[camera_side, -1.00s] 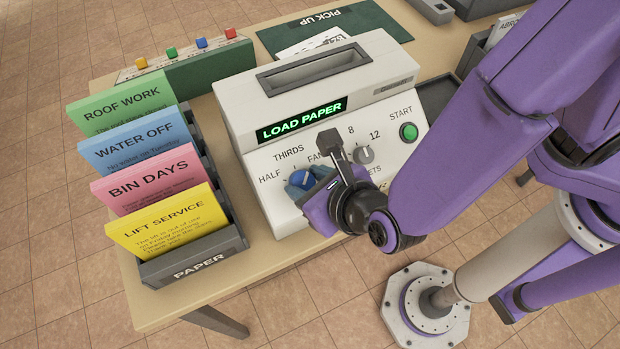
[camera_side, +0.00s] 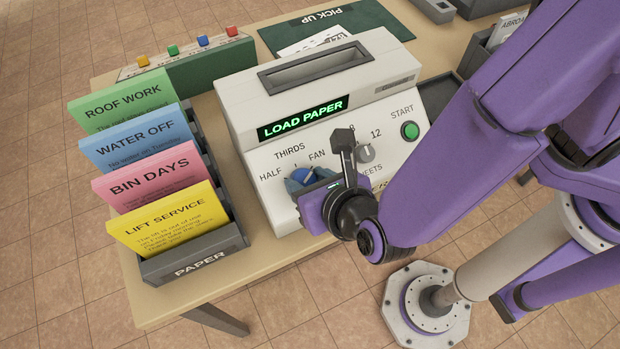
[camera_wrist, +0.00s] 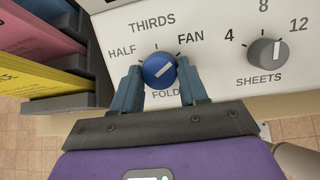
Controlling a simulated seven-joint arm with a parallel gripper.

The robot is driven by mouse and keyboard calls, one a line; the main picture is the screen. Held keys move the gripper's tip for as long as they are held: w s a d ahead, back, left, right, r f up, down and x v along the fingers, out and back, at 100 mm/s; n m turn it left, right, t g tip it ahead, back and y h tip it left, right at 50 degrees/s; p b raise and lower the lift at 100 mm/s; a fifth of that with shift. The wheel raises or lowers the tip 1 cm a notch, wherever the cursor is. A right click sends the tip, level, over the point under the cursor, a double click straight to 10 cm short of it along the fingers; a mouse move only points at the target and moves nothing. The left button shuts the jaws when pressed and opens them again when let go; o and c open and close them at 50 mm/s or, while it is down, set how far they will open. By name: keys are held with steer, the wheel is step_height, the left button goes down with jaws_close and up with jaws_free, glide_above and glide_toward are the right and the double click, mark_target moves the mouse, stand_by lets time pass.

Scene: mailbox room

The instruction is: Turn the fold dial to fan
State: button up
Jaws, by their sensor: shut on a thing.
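The blue fold dial (camera_wrist: 159,70) sits on the sloped front of the white folding machine (camera_side: 250,105), between the printed words HALF, THIRDS and FAN. The machine's display (camera_side: 303,119) reads LOAD PAPER in green.
A grey sheets dial (camera_wrist: 267,52) is right of the fold dial, and a green start button (camera_side: 410,131) is further right. A paper rack (camera_side: 195,262) with coloured notices stands left of the machine. A green box with coloured buttons (camera_side: 205,65) is behind.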

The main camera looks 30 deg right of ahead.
steer(key=o, duration=0.8)
steer(key=shift+c, duration=0.2)
steer(key=v, duration=1.2)
